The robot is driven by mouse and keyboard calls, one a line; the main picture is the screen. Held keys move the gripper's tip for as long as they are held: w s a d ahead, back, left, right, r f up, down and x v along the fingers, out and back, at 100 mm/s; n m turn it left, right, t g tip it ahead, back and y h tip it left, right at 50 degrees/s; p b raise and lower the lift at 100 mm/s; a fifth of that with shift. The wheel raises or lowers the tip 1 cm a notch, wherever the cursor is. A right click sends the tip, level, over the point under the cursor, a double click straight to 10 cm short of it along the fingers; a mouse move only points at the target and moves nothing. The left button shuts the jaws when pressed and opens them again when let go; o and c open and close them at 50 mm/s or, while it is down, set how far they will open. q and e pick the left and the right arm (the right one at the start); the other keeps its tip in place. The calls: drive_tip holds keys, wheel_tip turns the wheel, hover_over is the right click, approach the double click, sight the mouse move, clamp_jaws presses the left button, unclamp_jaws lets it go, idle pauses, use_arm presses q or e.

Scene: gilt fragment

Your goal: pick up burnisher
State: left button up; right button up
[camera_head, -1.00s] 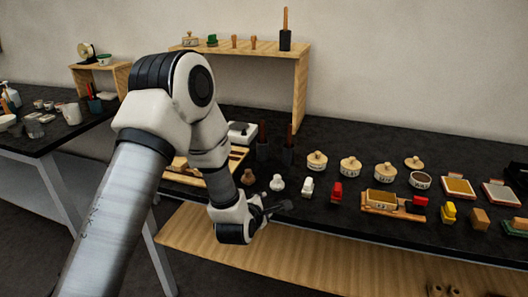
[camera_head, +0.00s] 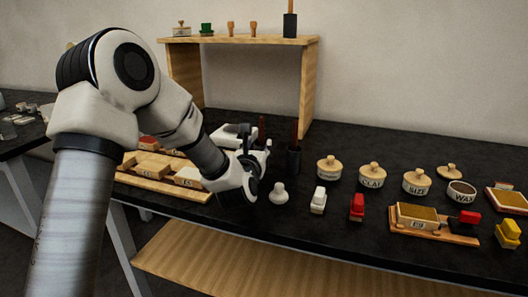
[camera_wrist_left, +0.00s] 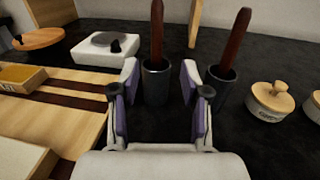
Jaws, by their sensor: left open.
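Two dark cups stand upright on the black worktop, each with a brown tool handle sticking up. I cannot tell which tool is the burnisher. In the left wrist view, one brown handle (camera_wrist_left: 157,32) in its cup (camera_wrist_left: 156,84) is centred between the fingers. The second handle (camera_wrist_left: 235,38) and cup (camera_wrist_left: 219,88) are just outside the right finger. My left gripper (camera_wrist_left: 160,86) is open and empty, its fingers reaching toward the nearer cup. In the head view, my left gripper (camera_head: 258,150) partly hides that cup; the other handle (camera_head: 295,132) shows clear to its right.
A wooden tray (camera_head: 165,186) with blocks lies left of the gripper. A white device (camera_wrist_left: 104,49) stands behind it. Lidded jars (camera_head: 329,168), a white knob-like piece (camera_head: 279,193) and small stamps (camera_head: 318,200) stand to the right. A wooden shelf (camera_head: 308,85) rises behind.

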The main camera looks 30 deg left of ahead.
sight(261, 136)
use_arm(q)
drive_tip(key=shift+w+a+f, duration=0.15)
drive_tip(key=shift+w+f, duration=0.15)
drive_tip(key=shift+f, duration=0.2)
drive_tip(key=x, duration=0.5)
drive_tip(key=p+x, duration=0.1)
drive_tip(key=x, duration=0.1)
drive_tip(key=shift+w+a+r, duration=0.25)
drive_tip(key=shift+a+r, duration=0.1)
clamp_jaws()
